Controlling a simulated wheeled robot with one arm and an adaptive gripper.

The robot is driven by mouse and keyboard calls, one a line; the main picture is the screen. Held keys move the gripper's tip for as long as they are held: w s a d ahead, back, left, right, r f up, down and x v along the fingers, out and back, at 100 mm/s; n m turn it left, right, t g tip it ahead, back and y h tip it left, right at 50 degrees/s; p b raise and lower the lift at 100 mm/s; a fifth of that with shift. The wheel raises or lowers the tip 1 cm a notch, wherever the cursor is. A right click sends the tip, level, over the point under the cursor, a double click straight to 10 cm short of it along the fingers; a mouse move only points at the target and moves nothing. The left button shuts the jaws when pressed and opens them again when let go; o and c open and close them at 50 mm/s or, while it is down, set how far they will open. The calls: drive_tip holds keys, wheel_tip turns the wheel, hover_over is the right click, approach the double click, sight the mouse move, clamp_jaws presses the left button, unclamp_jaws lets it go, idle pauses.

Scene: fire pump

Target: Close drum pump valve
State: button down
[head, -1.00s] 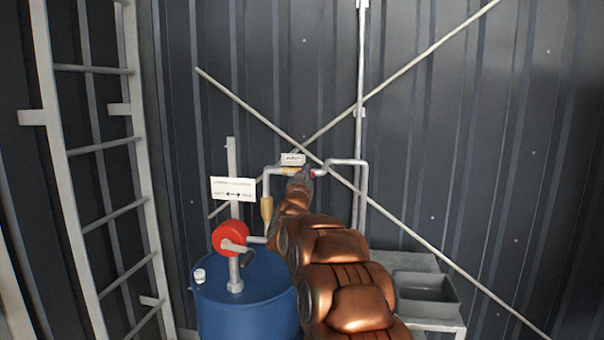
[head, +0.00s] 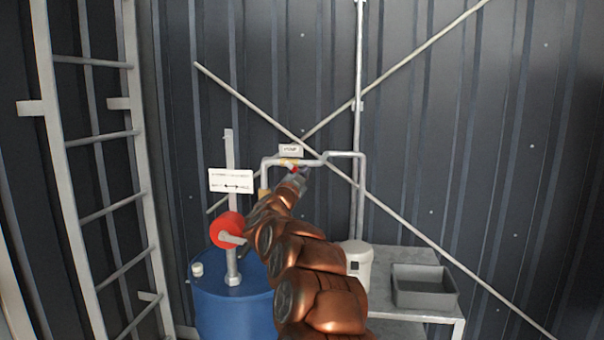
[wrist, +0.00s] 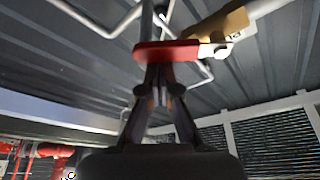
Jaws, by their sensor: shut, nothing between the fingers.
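The drum pump valve has a red lever (head: 294,170) and a brass body (head: 287,162) on the grey pipe below a small label. In the head view the lever looks short and points down across the pipe, towards me. In the wrist view the red lever (wrist: 178,51) lies across the picture, with the brass body (wrist: 222,28) behind it at upper right. My gripper (head: 301,177) is shut and empty at the lever. In the wrist view its fingertips (wrist: 159,72) are right at the lever's near edge; I cannot tell whether they touch.
A blue drum (head: 232,312) with a red hand pump (head: 226,231) stands left of my arm. A bench (head: 390,322) at right carries a white container (head: 357,262) and a grey tray (head: 424,287). A ladder (head: 100,140) is at far left. Diagonal braces cross the wall.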

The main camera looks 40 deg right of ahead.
drive_tip(key=w+a+f+m+g+p, duration=0.1)
drive_tip(key=m, duration=0.2)
drive_tip(key=f+m+g+p, duration=0.1)
drive_tip(key=m, duration=0.3)
drive_tip(key=w+a+f+m+g+y+p, duration=0.1)
drive_tip(key=m, duration=0.2)
drive_tip(key=shift+w+a+f, duration=0.25)
drive_tip(key=shift+w+a, duration=0.2)
idle(0.4)
drive_tip(key=shift+f, duration=0.1)
drive_tip(key=s+d+b, duration=0.2)
drive_tip(key=s+d, duration=0.1)
drive_tip(key=b+v, duration=0.3)
drive_tip(key=v, duration=0.7)
drive_tip(key=shift+r, duration=0.35)
